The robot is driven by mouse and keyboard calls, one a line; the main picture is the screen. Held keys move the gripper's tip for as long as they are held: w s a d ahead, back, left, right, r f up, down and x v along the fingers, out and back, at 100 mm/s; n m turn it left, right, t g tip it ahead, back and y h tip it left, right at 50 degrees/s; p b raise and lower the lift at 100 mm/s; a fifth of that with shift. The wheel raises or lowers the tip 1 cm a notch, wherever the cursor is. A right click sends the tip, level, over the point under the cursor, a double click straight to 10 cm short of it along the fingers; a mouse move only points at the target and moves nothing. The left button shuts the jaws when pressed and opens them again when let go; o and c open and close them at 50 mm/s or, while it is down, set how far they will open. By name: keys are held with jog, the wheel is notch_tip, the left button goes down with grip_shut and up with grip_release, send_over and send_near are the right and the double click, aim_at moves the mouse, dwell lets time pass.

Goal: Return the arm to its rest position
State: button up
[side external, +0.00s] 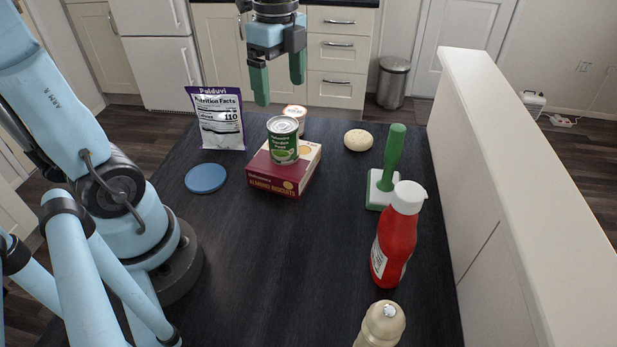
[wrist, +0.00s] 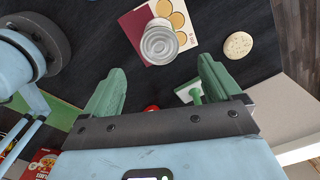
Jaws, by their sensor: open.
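My gripper (side external: 279,88) hangs in the air above the far part of the dark table (side external: 290,250), with its green fingers pointing down. It is open and nothing is between its fingers. In the wrist view my gripper (wrist: 161,92) also shows two green fingers well apart. Below it, a green-labelled can (side external: 284,142) stands upright on a dark red biscuit box (side external: 270,180). The can (wrist: 159,42) and the box (wrist: 133,22) also show in the wrist view, beyond the fingertips and apart from them.
A blue disc (side external: 206,179), a white pouch (side external: 218,118), a small tub (side external: 295,112), a round biscuit-like item (side external: 358,140), a green-handled brush (side external: 390,165), a red bottle (side external: 396,240) and a pepper mill (side external: 382,325) surround the box. A pale wall (side external: 500,170) borders the right side.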

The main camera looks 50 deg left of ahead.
jog(key=shift+f, duration=2)
